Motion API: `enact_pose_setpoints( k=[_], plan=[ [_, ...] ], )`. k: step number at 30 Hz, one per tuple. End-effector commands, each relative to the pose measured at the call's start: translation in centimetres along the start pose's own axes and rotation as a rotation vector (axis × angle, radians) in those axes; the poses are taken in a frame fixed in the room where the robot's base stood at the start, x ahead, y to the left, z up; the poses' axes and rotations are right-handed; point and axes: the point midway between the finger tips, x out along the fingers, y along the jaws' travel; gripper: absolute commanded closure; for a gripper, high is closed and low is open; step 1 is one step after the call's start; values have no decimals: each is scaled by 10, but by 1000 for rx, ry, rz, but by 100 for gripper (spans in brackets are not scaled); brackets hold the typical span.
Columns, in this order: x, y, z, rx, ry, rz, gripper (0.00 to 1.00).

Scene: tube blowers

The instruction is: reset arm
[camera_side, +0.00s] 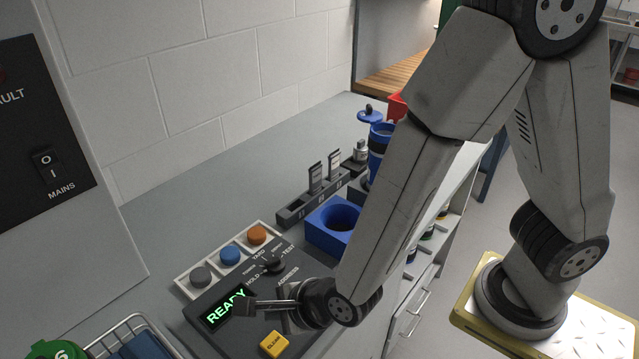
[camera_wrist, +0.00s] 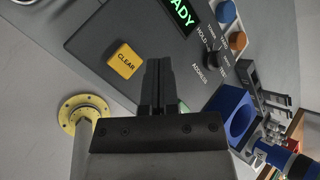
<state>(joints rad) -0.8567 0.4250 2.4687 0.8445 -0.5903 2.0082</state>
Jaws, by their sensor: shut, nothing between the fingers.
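My gripper (camera_side: 246,307) is shut and empty in the side view, held low over the control panel in front of the green "READY" display (camera_side: 224,311). In the wrist view its dark fingers (camera_wrist: 157,66) are together, above the panel between the yellow CLEAR button (camera_wrist: 124,61) and the dark selector knob (camera_wrist: 211,58). The CLEAR button also shows in the side view (camera_side: 273,345), below and right of the fingers. Nothing is between the fingers. I cannot tell whether they touch the panel.
Grey, blue and orange buttons (camera_side: 229,255) line the panel's far edge. A blue block with a round hole (camera_side: 313,238) and a slotted rack (camera_side: 296,210) stand behind. A wire basket (camera_side: 128,336) is at front left. The bench by the wall (camera_side: 200,215) is clear.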

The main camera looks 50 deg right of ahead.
Motion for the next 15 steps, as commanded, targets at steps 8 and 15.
enact_pose_setpoints(
  k=[8, 15],
  plan=[
    [0, -27, -14, -308, 14, 82, 100],
    [-5, -53, -34, -645, 13, 170, 100]
  ],
)
